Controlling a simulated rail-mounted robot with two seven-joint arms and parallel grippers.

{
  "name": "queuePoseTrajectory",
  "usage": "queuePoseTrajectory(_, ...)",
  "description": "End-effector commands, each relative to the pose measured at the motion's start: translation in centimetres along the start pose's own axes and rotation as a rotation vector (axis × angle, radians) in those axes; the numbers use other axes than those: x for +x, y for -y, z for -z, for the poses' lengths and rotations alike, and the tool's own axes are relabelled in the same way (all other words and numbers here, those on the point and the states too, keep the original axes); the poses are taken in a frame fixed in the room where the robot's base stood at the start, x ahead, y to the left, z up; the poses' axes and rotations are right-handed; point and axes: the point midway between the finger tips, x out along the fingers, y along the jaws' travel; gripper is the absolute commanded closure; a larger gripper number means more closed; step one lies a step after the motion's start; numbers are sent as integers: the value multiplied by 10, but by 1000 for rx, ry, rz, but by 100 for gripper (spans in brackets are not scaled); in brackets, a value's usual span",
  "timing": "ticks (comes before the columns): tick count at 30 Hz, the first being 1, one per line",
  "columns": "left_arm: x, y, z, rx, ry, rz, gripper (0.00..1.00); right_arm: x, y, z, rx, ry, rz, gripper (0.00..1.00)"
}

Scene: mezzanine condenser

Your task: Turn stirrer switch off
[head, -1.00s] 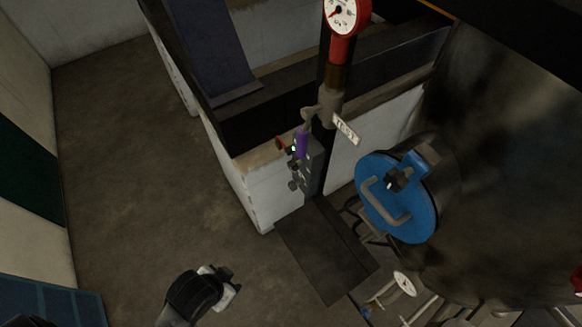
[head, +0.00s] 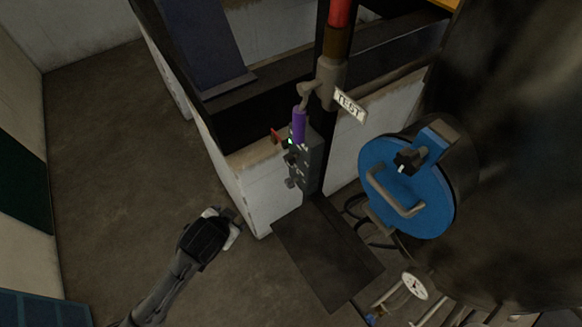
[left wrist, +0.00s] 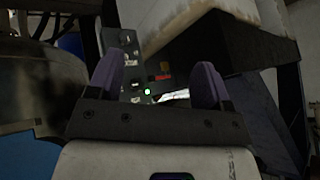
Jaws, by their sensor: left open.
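A grey control box (head: 312,165) is mounted at the end of a low white wall. It carries a lit green lamp (head: 290,142) and several small dark knobs on its left-facing side. I cannot tell which knob is the stirrer switch. My left gripper (head: 232,222) is left of and below the box, apart from it. In the left wrist view the gripper (left wrist: 158,82) is open and empty, its purple fingers spread. The box face (left wrist: 128,55) and green lamp (left wrist: 147,91) show beyond and between them. My right gripper is in neither view.
A purple-handled valve lever (head: 299,126) hangs just above the box, near a TEST tag (head: 350,105). A blue round hatch (head: 405,190) is to the right. A dark plate (head: 325,250) lies below the box. The floor (head: 130,160) at left is clear.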

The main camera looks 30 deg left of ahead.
Motion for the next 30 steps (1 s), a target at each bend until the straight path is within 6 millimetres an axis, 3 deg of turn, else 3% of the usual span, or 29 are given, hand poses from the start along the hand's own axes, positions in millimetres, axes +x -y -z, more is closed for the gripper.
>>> queuePoseTrajectory(1,31,21,6,12,-17,94,27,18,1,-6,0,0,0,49)
queuePoseTrajectory(4,64,67,30,57,-99,281,27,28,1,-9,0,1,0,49)
queuePoseTrajectory(9,93,125,66,247,-253,542,27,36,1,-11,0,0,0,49)
queuePoseTrajectory(14,110,151,91,570,-393,737,27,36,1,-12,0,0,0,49)
queuePoseTrajectory(17,120,147,101,820,-483,815,27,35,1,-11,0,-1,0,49)
queuePoseTrajectory(20,129,129,109,1073,-584,859,27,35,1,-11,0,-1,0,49)
queuePoseTrajectory(26,136,78,113,1528,-807,887,27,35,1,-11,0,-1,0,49)
queuePoseTrajectory(30,128,46,113,1742,-963,901,27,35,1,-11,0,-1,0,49)
